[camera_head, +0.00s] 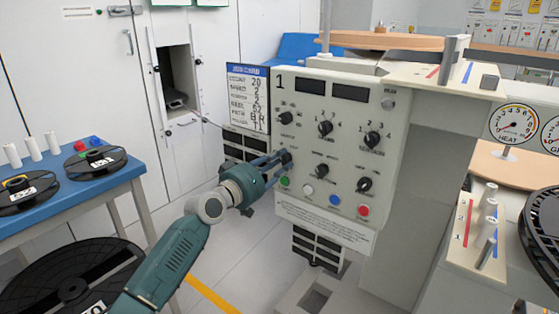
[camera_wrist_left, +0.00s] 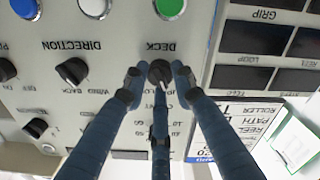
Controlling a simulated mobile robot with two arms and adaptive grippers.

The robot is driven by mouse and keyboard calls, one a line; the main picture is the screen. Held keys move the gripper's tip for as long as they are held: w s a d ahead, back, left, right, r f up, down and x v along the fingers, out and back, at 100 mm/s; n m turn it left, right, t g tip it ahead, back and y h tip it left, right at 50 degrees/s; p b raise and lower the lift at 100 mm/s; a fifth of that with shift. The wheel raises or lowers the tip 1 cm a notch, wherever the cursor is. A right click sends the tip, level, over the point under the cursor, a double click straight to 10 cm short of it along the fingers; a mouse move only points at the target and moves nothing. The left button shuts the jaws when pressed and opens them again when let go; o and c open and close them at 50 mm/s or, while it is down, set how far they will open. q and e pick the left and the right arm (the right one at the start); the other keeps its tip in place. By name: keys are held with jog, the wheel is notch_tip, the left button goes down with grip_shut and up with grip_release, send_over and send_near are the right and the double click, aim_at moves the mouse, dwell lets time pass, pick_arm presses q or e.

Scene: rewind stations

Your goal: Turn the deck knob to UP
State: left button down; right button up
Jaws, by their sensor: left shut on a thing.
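The deck knob (camera_wrist_left: 160,72) is a small black knob under the word DECK, which appears upside down in the left wrist view. Its pale pointer line points toward the bottom of that picture. In the head view the knob (camera_head: 287,157) is at the left side of the cream control panel (camera_head: 385,150), partly covered by my fingers. My left gripper (camera_wrist_left: 158,76) has its blue fingers closed around the knob, one on each side and one below. In the head view it reaches the panel from the lower left (camera_head: 279,160). The small lettering around the knob is too blurred to read fully. My right gripper is not in view.
Beside the deck knob are the direction knob (camera_wrist_left: 72,71) and the green button (camera_wrist_left: 170,8). More knobs (camera_head: 372,139) and a red button (camera_head: 363,211) are on the panel. A blue table (camera_head: 120,172) with reels stands left. Open floor lies between.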

pick_arm(q)
jog(key=shift+w+a+r+n, duration=0.1)
jog(key=shift+a+r+n, duration=0.2)
jog(key=shift+n, duration=0.4)
jog(key=shift+r, duration=0.1)
jog(key=c, duration=1.4)
grip_release()
jog(key=shift+f, duration=0.2)
jog(key=shift+d, duration=0.1)
jog(key=v, duration=1.2)
